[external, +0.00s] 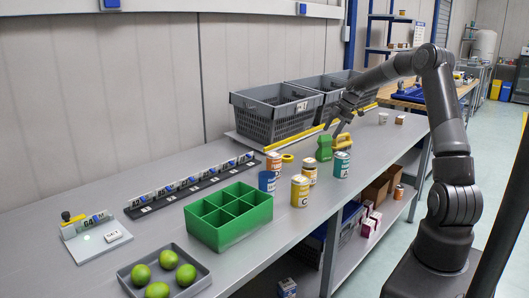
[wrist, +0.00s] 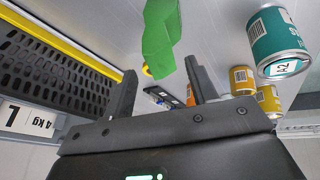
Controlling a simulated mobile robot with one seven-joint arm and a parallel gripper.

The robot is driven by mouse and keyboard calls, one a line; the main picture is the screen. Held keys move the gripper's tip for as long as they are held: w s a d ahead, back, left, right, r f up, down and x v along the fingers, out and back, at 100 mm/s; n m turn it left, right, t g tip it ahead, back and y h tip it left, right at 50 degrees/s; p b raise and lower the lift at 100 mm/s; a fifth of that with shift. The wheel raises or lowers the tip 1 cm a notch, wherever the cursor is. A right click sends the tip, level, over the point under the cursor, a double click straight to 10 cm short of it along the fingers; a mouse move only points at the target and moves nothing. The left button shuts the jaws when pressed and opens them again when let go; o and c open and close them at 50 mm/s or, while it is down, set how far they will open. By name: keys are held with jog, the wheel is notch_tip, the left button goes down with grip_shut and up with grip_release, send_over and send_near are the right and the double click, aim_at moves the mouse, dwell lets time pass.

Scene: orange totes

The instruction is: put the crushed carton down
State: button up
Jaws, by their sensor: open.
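The crushed carton (external: 324,148) is a green, bent block. It stands on the long grey bench, in front of the grey crates, with a yellow item close to its right. In the wrist view the carton (wrist: 158,38) shows at top centre, beyond the fingertips and roughly in line with the gap between them. My gripper (external: 338,117) is above and slightly right of the carton in the external view. In the wrist view its two dark fingers (wrist: 160,72) are spread apart with nothing held between them. The carton appears apart from the fingers.
Grey crates (external: 270,122) stand behind the carton. A teal can (external: 341,164), a yellow can (external: 299,191) and other cans stand nearby.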

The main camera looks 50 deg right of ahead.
jog(key=v, duration=0.6)
jog(key=s+a+r+m+h, duration=0.25)
jog(key=s+a+r, duration=0.2)
jog(key=a, duration=0.65)
jog(key=s+a+r+m+h, duration=0.1)
jog(key=s+a+r+m, duration=0.4)
jog(key=a, duration=0.6)
jog(key=s+a+f+m, duration=0.2)
jog(key=s+a, duration=0.3)
jog(key=s, duration=0.5)
jog(key=s+a+f+m+t, duration=0.1)
jog(key=s+a+m, duration=0.3)
jog(key=s, duration=0.7)
jog(key=shift+a+f+t, duration=0.3)
jog(key=shift+a+f, duration=0.1)
jog(key=shift+a, duration=0.1)
jog(key=shift+s+m, duration=0.15)
jog(key=shift+m, duration=0.1)
dwell(0.4)
